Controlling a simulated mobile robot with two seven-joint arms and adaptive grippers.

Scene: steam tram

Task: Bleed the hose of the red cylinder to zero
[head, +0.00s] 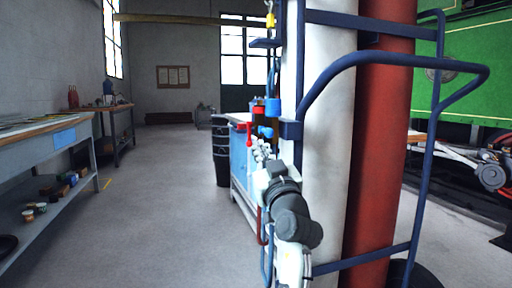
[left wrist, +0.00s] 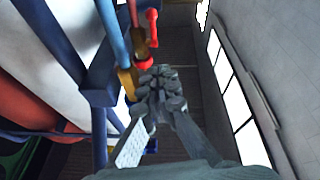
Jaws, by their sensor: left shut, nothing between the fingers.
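The red cylinder (head: 382,150) stands upright in a blue cart frame (head: 390,55), to the right of a white cylinder (head: 318,130). Red and blue valve fittings (head: 272,107) sit at the left side of the cart. A red handle (head: 249,134) hangs there, and a red lever on brass shows in the left wrist view (left wrist: 152,28). My left gripper (head: 261,149) is shut and empty just below these fittings; its fingertips (left wrist: 160,82) appear close to the brass and red parts, contact unclear. A red hose (head: 262,228) hangs low, partly behind my arm. My right gripper is not in view.
A workbench (head: 45,140) with a shelf of small items is at left. The floor (head: 160,210) between is clear. A green locomotive (head: 470,75) is at right.

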